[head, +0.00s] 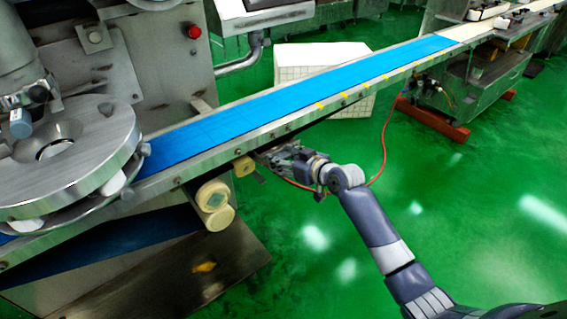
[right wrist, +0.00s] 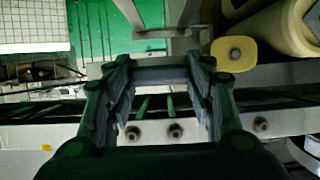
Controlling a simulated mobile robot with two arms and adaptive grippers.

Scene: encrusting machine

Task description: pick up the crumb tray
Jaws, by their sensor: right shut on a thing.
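My right gripper (head: 283,158) reaches in at the near side of the conveyor, just below its side rail. In the right wrist view its two fingers (right wrist: 160,76) are shut on a narrow grey bar-like edge (right wrist: 160,73) that spans between their tips. This edge appears to be part of the crumb tray; the rest of it is hidden or cannot be made out under the conveyor. My left gripper is not in view.
The blue conveyor belt (head: 320,88) runs from the round steel machine (head: 65,160) to the far right. Cream rollers (head: 215,203) hang beneath it, left of my gripper. A red cable (head: 384,140) passes by. Green floor (head: 480,170) is open at right.

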